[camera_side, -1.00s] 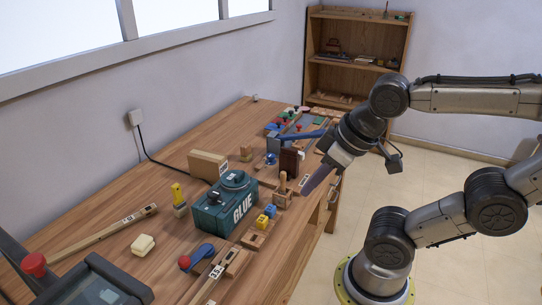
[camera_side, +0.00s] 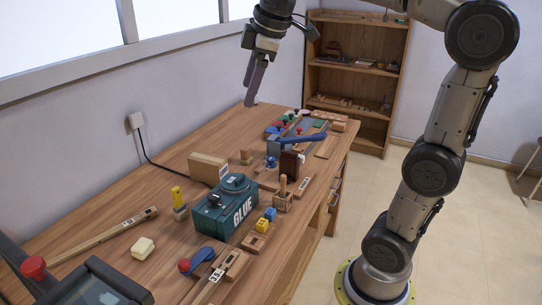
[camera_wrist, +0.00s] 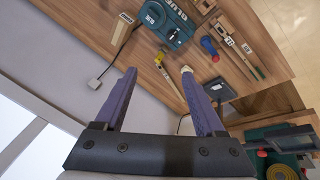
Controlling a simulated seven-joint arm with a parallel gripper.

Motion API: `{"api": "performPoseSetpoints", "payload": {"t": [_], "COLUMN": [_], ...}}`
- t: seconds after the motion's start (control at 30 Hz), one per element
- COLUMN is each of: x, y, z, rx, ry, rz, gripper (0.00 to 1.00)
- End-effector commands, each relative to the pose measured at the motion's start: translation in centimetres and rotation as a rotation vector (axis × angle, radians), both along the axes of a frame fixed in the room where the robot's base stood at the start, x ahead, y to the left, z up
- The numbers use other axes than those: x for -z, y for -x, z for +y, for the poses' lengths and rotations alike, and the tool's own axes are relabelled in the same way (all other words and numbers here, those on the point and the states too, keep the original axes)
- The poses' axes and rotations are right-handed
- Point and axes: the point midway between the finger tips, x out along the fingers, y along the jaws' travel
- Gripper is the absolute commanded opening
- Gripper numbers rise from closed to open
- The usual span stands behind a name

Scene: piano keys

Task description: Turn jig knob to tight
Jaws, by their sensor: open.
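I cannot tell for certain which part is the jig knob. A small blue knob (camera_side: 271,161) sits on the bench beside a dark brown block, under a long blue lever (camera_side: 303,139). A blue handle with a red ball end (camera_side: 186,265) lies at the near part of the bench, and it also shows in the wrist view (camera_wrist: 209,46). My gripper (camera_side: 250,98) hangs high above the far left part of the bench, apart from everything. In the wrist view its two purple fingers (camera_wrist: 158,72) are spread with nothing between them.
A green glue box (camera_side: 225,207) stands mid-bench, with a cardboard-coloured block (camera_side: 207,166) behind it. A wooden piece with an upright peg (camera_side: 283,194) and wooden key sticks (camera_side: 117,230) lie around. A wall outlet (camera_side: 136,120) has a black cord. The bench's left back is mostly clear.

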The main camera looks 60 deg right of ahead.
Motion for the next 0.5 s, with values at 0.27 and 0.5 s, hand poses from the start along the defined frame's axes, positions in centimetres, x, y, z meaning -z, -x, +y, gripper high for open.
{"api": "performPoseSetpoints", "payload": {"t": [0.27, 0.5], "x": [1.8, 7.4], "y": [-8.8, -13.5], "z": [-8.7, -17.9], "rx": [-0.021, 0.008], "ry": [0.035, 0.018], "rz": [0.111, 0.206], "gripper": [0.72, 0.72]}}
